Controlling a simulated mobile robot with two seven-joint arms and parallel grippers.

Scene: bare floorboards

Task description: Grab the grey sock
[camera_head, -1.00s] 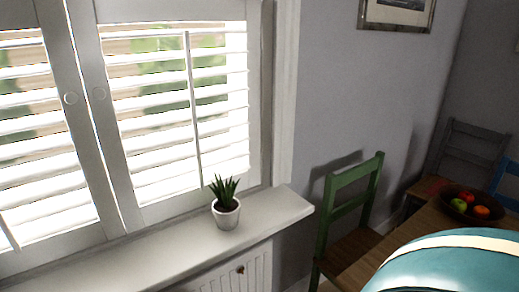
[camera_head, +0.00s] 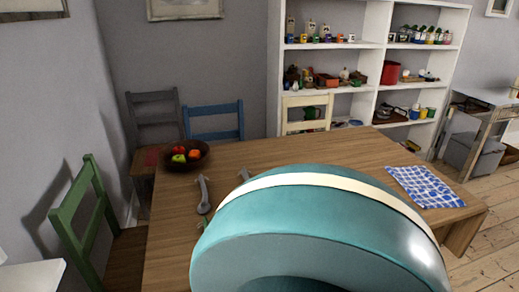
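I cannot make out a grey sock for certain in the head view. A slim grey object (camera_head: 203,195), perhaps a utensil, lies on the wooden table (camera_head: 290,152) near its left side. A smaller grey piece (camera_head: 245,174) lies further right, partly hidden behind a large rounded teal object with a cream band (camera_head: 320,225). Neither of my grippers is in view.
On the table are a fruit bowl (camera_head: 184,153) and a blue-white checked cloth (camera_head: 425,187). Green (camera_head: 84,220), grey (camera_head: 155,125), blue (camera_head: 214,121) and cream (camera_head: 306,112) chairs surround it. White shelves (camera_head: 375,75) stand behind. Floorboards (camera_head: 490,225) show clear at right.

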